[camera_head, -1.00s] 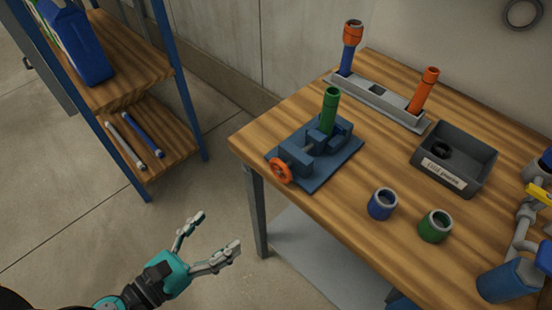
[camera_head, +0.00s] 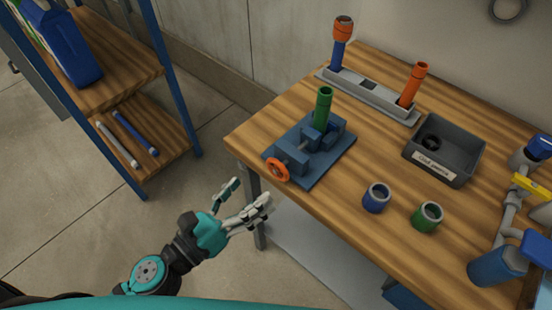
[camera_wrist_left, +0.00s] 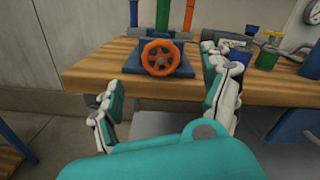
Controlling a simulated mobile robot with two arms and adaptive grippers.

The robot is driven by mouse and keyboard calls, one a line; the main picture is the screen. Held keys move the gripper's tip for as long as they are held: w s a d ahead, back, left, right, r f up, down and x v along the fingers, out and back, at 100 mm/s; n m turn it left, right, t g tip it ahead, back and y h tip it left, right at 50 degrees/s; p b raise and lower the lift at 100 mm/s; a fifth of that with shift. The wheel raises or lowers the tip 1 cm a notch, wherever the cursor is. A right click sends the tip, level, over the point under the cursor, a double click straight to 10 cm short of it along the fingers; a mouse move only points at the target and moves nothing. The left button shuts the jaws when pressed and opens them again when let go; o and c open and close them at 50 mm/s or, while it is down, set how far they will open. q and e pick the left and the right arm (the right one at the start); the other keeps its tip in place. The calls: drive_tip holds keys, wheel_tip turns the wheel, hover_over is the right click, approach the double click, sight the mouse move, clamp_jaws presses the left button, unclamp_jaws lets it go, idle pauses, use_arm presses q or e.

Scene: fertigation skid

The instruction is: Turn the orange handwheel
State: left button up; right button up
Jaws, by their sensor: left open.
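The orange handwheel (camera_head: 277,169) is on the front of a blue vise (camera_head: 325,160) at the near left corner of the wooden workbench. A green pipe (camera_head: 323,105) stands upright in the vise. In the left wrist view the handwheel (camera_wrist_left: 161,57) faces me, ahead of and above the gap between my fingers. My left gripper (camera_head: 249,198) is open and empty, in front of the bench edge, below and apart from the handwheel. It also shows in the left wrist view (camera_wrist_left: 163,108), with its fingers spread. My right gripper is not in view.
On the bench are a grey rack (camera_head: 385,103) with an orange-capped blue pipe and an orange pipe, a dark bin (camera_head: 468,162), a blue fitting (camera_head: 376,198) and a green fitting (camera_head: 427,216). Piping (camera_head: 500,262) stands at right. A shelf (camera_head: 118,93) stands left.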

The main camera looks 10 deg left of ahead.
sight(275, 170)
use_arm(q)
drive_tip(key=p+x, duration=0.3)
drive_tip(key=x, duration=0.5)
drive_tip(key=shift+w+d, duration=0.2)
drive_tip(key=shift+w, duration=0.05)
